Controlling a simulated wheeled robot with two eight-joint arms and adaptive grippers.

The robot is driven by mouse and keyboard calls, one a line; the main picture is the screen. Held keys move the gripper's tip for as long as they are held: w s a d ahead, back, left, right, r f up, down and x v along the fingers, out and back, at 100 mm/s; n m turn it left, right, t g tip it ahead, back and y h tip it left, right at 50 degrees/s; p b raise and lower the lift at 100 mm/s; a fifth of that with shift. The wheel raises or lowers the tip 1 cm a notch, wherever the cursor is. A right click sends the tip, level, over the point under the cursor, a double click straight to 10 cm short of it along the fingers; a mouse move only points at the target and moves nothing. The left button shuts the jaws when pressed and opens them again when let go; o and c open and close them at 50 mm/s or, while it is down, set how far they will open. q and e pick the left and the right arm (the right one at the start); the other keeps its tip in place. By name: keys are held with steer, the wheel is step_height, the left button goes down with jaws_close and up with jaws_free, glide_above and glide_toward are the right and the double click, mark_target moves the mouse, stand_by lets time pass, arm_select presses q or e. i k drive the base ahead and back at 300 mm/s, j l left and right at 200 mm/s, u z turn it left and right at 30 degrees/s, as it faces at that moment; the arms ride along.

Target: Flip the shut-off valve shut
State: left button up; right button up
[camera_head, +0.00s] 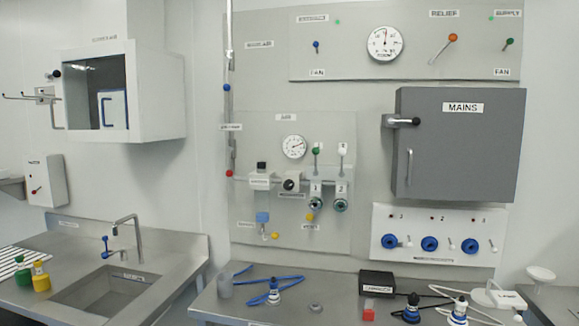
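The grey service panel (245,150) on the wall holds several small fittings. A pale block with a black top (261,178) is on its left, and a regulator with a black knob (291,185) is beside it. A blue fitting (262,217) sits lower left with a yellow-tipped lever (275,236) below it. Another yellow-tipped lever (310,217) is to the right. A red knob (229,174) and a blue knob (227,87) are on the vertical pipe at left. Labels are too small to read, so I cannot tell which is the shut-off valve. Neither gripper is in view.
A bench (335,284) below carries blue cable, a black box (376,282) and plugs. A dark MAINS cabinet (455,165) and socket panel (433,219) are at right. A sink (112,290) and open wall cabinet (160,90) are at left.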

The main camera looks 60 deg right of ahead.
mark_target(229, 172)
steer(key=z, duration=1.6)
